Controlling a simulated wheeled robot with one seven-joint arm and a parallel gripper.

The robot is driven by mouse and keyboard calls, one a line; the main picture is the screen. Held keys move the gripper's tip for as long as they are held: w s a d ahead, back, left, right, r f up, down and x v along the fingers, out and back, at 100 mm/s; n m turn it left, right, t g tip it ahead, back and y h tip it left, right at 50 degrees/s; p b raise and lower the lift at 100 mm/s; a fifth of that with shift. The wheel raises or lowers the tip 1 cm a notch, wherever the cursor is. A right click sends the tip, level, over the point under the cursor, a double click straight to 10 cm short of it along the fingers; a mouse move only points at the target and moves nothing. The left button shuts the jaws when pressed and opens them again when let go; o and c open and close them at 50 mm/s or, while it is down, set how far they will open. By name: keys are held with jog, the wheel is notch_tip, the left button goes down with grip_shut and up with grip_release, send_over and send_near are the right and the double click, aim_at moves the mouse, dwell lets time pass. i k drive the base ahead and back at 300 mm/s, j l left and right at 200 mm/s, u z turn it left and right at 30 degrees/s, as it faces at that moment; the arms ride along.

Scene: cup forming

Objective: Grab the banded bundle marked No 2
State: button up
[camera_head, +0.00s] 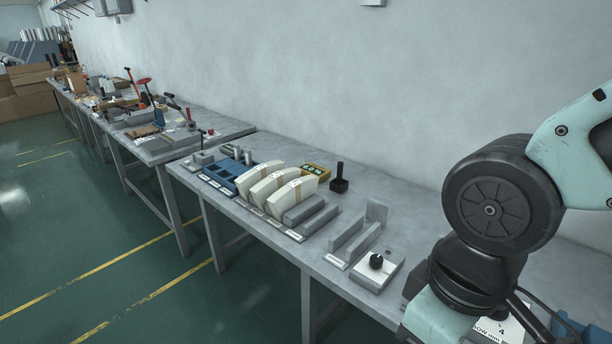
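I can make out a left one (254,177), a middle one (268,186) and a right one (291,196). Small white labels sit along the bench edge in front of them, too small to read, so I cannot tell which bundle is No 2. My arm fills the right side, well to the right of the bundles. My gripper is not in view.
To the right are grey blocks (352,240) and a box with a black knob (376,262). Green floor (110,240) in front is open.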

aim_at(245, 182)
jog(key=i+j+z, duration=0.15)
jog(key=j+z, duration=0.15)
jog(key=i+j+z, duration=0.1)
jog(key=j+z, duration=0.8)
jog(key=j, duration=1.25)
jog(key=j+z, duration=0.25)
jog(key=j, duration=2)
jog(key=k+j, duration=0.1)
jog(key=j, duration=0.65)
